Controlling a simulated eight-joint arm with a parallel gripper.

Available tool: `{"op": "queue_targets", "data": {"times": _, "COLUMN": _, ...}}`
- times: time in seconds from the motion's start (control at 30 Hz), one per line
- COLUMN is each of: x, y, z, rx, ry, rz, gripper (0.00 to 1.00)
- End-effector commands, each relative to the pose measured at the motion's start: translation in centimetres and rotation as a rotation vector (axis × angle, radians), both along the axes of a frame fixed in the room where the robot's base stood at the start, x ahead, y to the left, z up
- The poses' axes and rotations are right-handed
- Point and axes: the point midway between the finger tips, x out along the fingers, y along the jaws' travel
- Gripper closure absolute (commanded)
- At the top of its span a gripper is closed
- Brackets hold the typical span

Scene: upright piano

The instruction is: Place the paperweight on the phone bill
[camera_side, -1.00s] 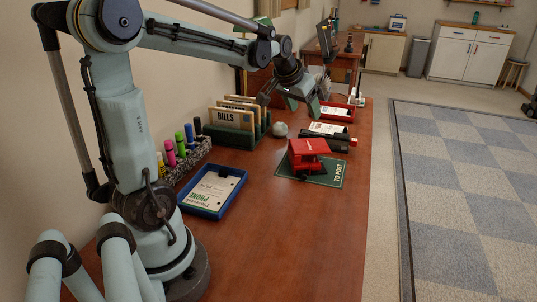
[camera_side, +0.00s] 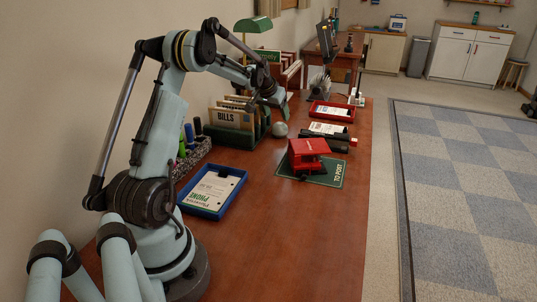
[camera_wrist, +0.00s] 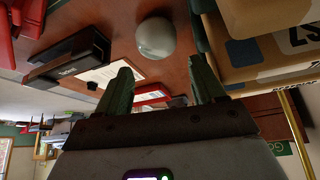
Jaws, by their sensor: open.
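The paperweight appears to be the smooth grey ball (camera_side: 280,129), standing on the desk just right of the bills sorter. In the wrist view the ball (camera_wrist: 156,38) is beyond my fingertips, roughly centred between them and not touched. The phone bill (camera_side: 215,187) is a white sheet lying in a blue tray (camera_side: 188,207) near my base, with nothing on it. My gripper (camera_wrist: 161,64) is open and empty. In the side view my gripper (camera_side: 283,104) is above and just behind the ball, its fingers partly hidden.
A green sorter (camera_side: 232,136) with bills stands left of the ball, close to my gripper. Black desk tools (camera_side: 324,142) and a red tray (camera_side: 332,116) are farther back. The front desk is clear.

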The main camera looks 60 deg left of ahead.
Motion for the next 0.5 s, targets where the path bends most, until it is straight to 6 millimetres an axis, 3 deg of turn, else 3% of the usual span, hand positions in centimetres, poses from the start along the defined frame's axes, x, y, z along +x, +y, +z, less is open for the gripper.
{"op": "queue_targets", "data": {"times": 0.33, "x": 0.9, "y": 0.5, "z": -2.0, "rx": 0.0, "ry": 0.0, "rz": -0.001, "gripper": 0.32}}
{"op": "queue_targets", "data": {"times": 0.5, "x": 1.8, "y": 0.9, "z": -4.1, "rx": 0.0, "ry": 0.0, "rz": -0.001, "gripper": 0.32}}
